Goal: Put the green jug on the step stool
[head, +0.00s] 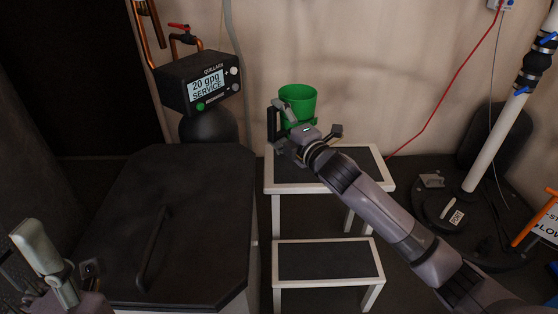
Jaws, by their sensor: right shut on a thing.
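The green jug (298,100) is upright at the back of the step stool, its open rim facing up. The step stool (352,159) has a white frame and dark treads; the jug is over its top tread, and I cannot tell whether its base touches it. My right gripper (287,127) is shut on the jug from the front and hides its lower part. My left gripper (42,255) shows only partly at the lower left corner, away from the jug; its fingertips are unclear.
A dark lidded bin (190,220) with a handle stands left of the stool. A water softener control head (200,82) and copper pipes are behind it. A white pipe (497,140) and dark floor equipment are at the right. A red wire runs along the back wall.

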